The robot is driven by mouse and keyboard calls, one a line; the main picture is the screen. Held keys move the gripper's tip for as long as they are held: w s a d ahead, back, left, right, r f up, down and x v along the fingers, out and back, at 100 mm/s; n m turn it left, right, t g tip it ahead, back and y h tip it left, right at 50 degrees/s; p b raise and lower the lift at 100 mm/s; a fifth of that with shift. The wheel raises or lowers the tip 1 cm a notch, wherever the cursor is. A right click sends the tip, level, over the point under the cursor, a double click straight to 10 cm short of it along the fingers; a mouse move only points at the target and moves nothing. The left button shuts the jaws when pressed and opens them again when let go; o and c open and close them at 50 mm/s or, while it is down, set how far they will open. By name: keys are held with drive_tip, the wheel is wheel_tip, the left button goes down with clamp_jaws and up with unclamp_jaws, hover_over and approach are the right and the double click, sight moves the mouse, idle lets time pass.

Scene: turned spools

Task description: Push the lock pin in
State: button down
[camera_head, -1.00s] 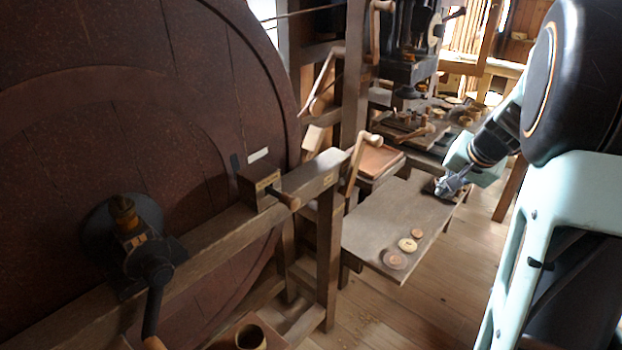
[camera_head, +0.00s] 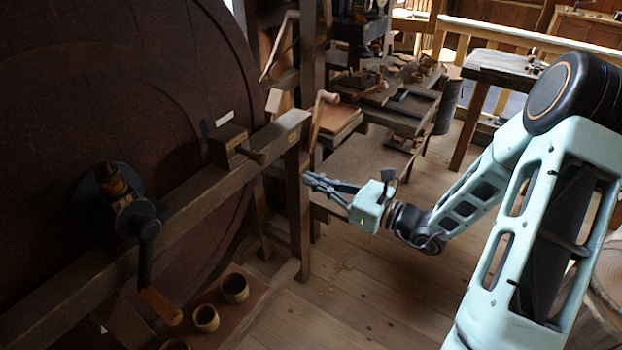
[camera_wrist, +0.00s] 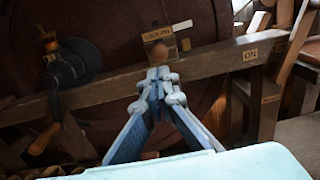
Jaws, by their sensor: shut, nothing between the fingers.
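The lock pin (camera_head: 257,156) is a small wooden knob on a stem, sticking out of a wooden block (camera_head: 226,143) on the dark beam. In the wrist view its round end (camera_wrist: 160,47) shows just beyond my fingertips, before the block (camera_wrist: 152,34) with a lettered plate. My gripper (camera_head: 308,179) is shut and empty, to the right of and lower than the pin in the head view, apart from it. In the wrist view my gripper (camera_wrist: 157,76) points at the pin and hides part of its lower side. How far the pin stands out is hard to tell.
A large dark wheel (camera_head: 110,60) stands behind the beam (camera_head: 190,190). A crank (camera_head: 146,235) is at the left, and an upright lever (camera_head: 317,120) stands right of the pin. Small wooden cups (camera_head: 235,288) sit below. Floor at centre right is clear.

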sight(265, 159)
drive_tip(key=p+x, duration=0.1)
drive_tip(key=x, duration=1)
drive_tip(key=shift+p, duration=0.3)
drive_tip(key=shift+w+a, duration=0.1)
drive_tip(key=shift+a, duration=0.05)
drive_tip(key=b+x, duration=0.1)
drive_tip(key=x, duration=0.2)
drive_tip(key=shift+a, duration=0.1)
drive_tip(key=shift+w+a, duration=0.1)
drive_tip(key=shift+r, duration=0.1)
